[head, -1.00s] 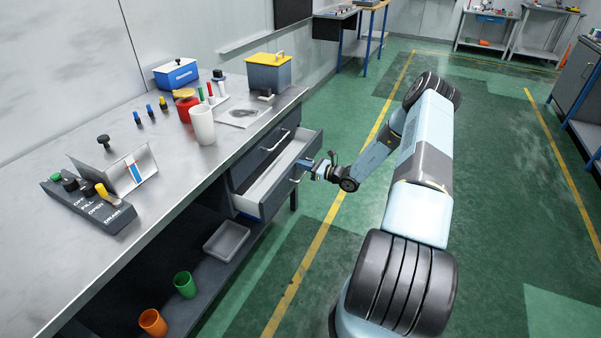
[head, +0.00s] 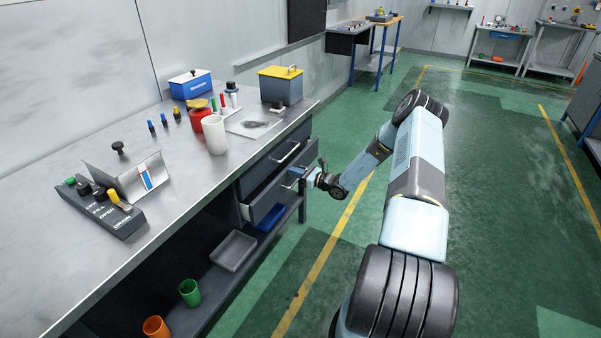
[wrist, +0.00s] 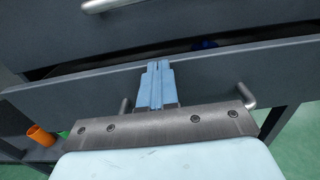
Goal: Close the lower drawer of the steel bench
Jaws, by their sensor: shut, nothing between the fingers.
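The steel bench (head: 190,205) has two dark drawers at its right end. The lower drawer (head: 264,204) stands slightly out from the upper drawer (head: 258,177), which looks shut. In the wrist view a narrow dark gap shows above the lower drawer's front (wrist: 215,82), with something small and blue in it. My gripper (head: 297,172) is shut and empty at the lower drawer's front. In the wrist view its closed blue fingertips (wrist: 158,66) lie against or very near the front, between the two ends of the handle (wrist: 247,96).
The bench top holds a white cup (head: 215,135), a red container, a yellow-lidded box (head: 282,88) and a control panel (head: 105,208). On the shelf below are a grey tray (head: 234,250), a blue tray (head: 270,217) and green and orange cups. Open floor lies to the right.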

